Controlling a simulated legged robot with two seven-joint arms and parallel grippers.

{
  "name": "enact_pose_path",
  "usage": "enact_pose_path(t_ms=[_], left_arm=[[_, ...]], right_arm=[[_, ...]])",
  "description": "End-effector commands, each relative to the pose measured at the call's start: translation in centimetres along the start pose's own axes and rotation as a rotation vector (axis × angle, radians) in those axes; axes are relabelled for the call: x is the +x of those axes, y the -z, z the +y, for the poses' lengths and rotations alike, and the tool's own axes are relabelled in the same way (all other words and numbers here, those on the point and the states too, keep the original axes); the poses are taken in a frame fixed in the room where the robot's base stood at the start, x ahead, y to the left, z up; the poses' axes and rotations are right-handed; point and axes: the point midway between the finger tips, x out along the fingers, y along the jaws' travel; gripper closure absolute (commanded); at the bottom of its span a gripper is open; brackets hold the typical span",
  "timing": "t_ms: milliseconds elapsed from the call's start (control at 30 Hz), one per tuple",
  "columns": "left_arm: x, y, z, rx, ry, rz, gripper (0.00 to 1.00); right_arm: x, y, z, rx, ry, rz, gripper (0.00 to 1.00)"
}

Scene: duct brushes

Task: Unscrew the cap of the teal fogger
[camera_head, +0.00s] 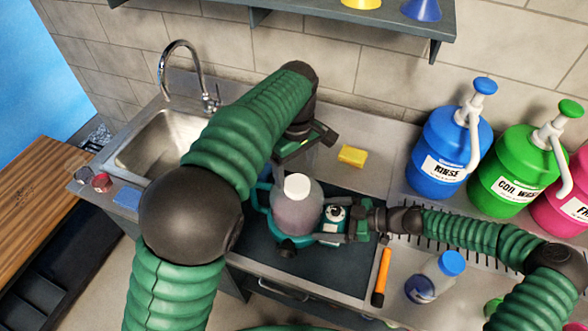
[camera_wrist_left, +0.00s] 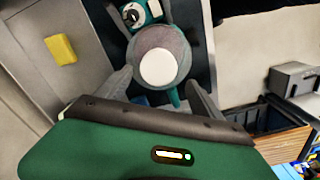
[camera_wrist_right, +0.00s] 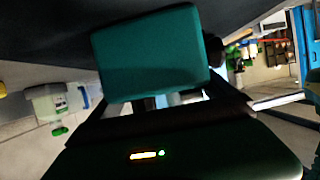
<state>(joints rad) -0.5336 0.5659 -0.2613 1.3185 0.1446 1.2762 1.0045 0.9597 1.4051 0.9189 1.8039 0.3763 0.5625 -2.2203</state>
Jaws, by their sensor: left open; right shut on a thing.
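The teal fogger (camera_head: 333,238) stands on a dark mat, with a greyish see-through tank (camera_head: 294,214) and a round white cap (camera_head: 297,186) on top. My left gripper (camera_head: 298,156) is open, near the cap. In the left wrist view its fingers are spread to either side below the white cap (camera_wrist_left: 158,69), and I see no contact with the cap. My right gripper (camera_head: 352,223) is shut on the fogger's body from the right. In the right wrist view the teal body (camera_wrist_right: 152,52) fills the space between its fingers.
A yellow sponge (camera_head: 352,156) lies behind the fogger. Blue (camera_head: 449,152) and green (camera_head: 515,170) pump jugs stand at right. An orange-handled tool (camera_head: 381,277) and a blue-capped bottle (camera_head: 436,276) are in front of my right arm. A sink (camera_head: 160,142) is at left.

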Motion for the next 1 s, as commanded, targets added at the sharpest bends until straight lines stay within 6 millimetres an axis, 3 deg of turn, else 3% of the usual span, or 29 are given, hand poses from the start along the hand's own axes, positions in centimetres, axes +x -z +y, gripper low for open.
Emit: enact_pose_path(t_ms=[167, 400, 500, 733, 1000], left_arm=[[-0.9, 0.0, 0.1, 0.381, -0.002, 0.001, 0.23], [-2.6, 0.0, 0.1, 1.087, -0.001, 0.003, 0.23], [-3.0, 0.0, 0.0, 1.287, -0.001, 0.001, 0.23], [-2.5, 0.0, 0.0, 1.446, 0.0, -0.001, 0.23], [2.3, -0.1, 0.0, 1.445, 0.001, -0.002, 0.23]], right_arm=[[-0.2, -0.5, 0.3, 0.001, -0.011, -0.01, 1.0], [-0.2, -0.5, 0.3, 0.002, -0.01, -0.009, 1.0], [-0.2, -0.5, 0.3, 0.002, -0.01, -0.009, 1.0], [-0.2, -0.5, 0.3, 0.003, -0.009, -0.009, 1.0], [-0.2, -0.5, 0.2, 0.003, -0.009, -0.009, 1.0]])
